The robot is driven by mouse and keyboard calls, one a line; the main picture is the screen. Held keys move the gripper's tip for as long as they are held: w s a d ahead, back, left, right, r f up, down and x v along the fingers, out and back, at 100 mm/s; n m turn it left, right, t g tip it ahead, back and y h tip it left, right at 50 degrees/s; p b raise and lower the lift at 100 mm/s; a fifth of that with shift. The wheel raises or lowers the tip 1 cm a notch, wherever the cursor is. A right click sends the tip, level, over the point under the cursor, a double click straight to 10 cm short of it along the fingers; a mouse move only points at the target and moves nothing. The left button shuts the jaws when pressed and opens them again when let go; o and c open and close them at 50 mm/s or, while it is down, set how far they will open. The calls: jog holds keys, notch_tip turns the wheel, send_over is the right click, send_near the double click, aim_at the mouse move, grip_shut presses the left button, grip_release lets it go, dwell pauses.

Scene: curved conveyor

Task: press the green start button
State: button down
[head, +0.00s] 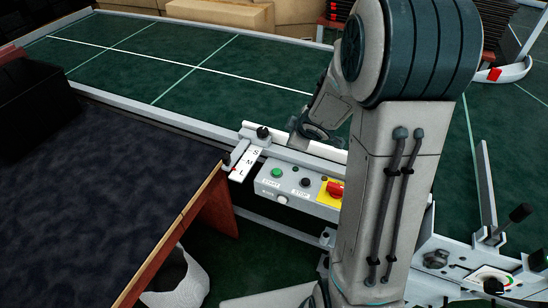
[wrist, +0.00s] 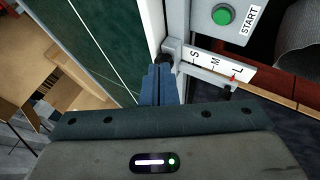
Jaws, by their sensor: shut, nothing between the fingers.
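The green start button (head: 276,172) sits at the left end of a grey control box (head: 270,187) on the conveyor's near edge. In the wrist view the green button (wrist: 223,14) is at the top, with the word START beside it. My gripper (wrist: 158,72) shows in the wrist view as two blue fingers closed together, with nothing between them. Its fingertips are apart from the button, below and left of it in that picture. In the head view my arm covers part of the box's right side, and the fingertips cannot be made out.
A black button (head: 305,182) and a red stop knob (head: 335,188) on yellow share the box. A slide scale marked S, M, L (head: 246,160) lies just left of it. A dark-topped table (head: 100,180) stands at left. The green conveyor belt (head: 190,62) is bare.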

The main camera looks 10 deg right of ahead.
aim_at(279, 173)
jog(key=w+a+f+n+y, duration=0.1)
jog(key=a+f+n+y, duration=0.3)
jog(key=f, duration=0.1)
jog(key=shift+f+g+y+p, duration=0.3)
jog(key=shift+g+p, duration=0.05)
jog(key=shift+g, duration=0.05)
jog(key=shift+a, duration=0.1)
notch_tip(279, 173, down, 8)
jog(key=b, duration=0.8)
jog(key=shift+f+b, duration=0.35)
jog(key=shift+f, duration=0.05)
dwell(1.3)
jog(key=shift+f, duration=0.4)
